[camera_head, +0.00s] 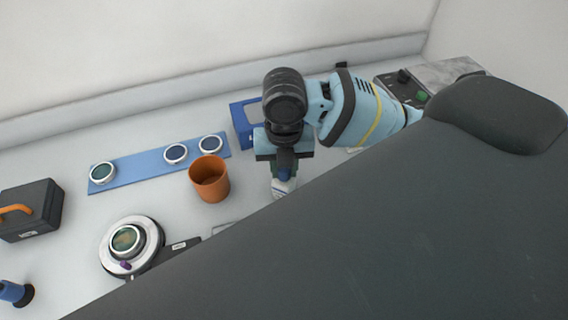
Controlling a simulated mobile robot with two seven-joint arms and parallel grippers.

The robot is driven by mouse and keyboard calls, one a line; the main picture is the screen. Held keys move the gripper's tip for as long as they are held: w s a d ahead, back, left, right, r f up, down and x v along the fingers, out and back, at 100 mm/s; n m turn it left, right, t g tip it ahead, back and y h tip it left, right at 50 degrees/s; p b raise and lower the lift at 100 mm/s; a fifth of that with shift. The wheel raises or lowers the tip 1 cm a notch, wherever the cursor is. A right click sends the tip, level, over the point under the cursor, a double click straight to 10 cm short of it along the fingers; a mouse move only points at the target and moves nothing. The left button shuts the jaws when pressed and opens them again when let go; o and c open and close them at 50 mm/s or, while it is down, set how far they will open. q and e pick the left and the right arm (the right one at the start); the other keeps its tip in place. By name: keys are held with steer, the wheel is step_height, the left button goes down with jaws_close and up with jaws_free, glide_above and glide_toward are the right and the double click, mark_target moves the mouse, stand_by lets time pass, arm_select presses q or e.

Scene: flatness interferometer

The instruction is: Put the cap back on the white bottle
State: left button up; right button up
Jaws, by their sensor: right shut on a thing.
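My right gripper (285,165) points down at the middle of the bench, seen mostly from above and behind its wrist. It is shut on a small dark blue piece, which looks like the cap (284,174). The white bottle (283,188) shows just below the fingers, partly hidden by them. I cannot tell whether the cap touches the bottle's neck. My left gripper is not in view.
A blue strip (132,174) holds round discs. A round instrument (146,243) and a black case (40,222) are further left. A large dark shape hides the lower right.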

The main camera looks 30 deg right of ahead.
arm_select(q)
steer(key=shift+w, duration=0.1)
arm_select(e)
steer(key=shift+f, duration=0.35)
stand_by(0.3)
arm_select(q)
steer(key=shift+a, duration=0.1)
arm_select(e)
steer(key=o, duration=1.5)
steer(key=shift+r+p, duration=0.35)
steer(key=shift+r, duration=0.95)
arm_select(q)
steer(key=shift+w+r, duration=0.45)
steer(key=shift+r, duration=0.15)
arm_select(e)
steer(key=shift+r, duration=2.2)
jaws_close()
